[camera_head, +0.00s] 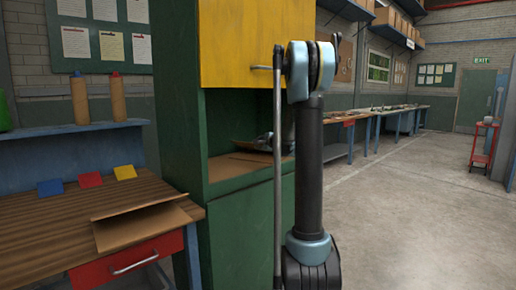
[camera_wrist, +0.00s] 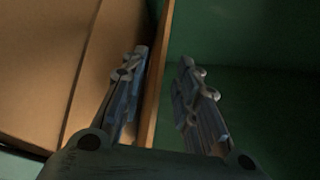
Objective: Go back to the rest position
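My gripper (camera_wrist: 165,60) shows in the wrist view with its two fingers apart. The thin edge of a brown cardboard piece (camera_wrist: 157,75) runs between them, and a gap shows on the right finger's side. I cannot tell whether the left finger touches it. In the head view my arm reaches to the open shelf of a green cabinet (camera_head: 178,100), where cardboard (camera_head: 232,166) lies. My gripper there is mostly hidden behind my own arm.
A yellow door (camera_head: 228,45) closes the cabinet's upper part. A wooden workbench (camera_head: 50,225) stands at left with an open cardboard box (camera_head: 140,225) and red, blue and yellow cards. Open concrete floor (camera_head: 420,215) lies to the right, with a red trolley (camera_head: 483,145) beyond.

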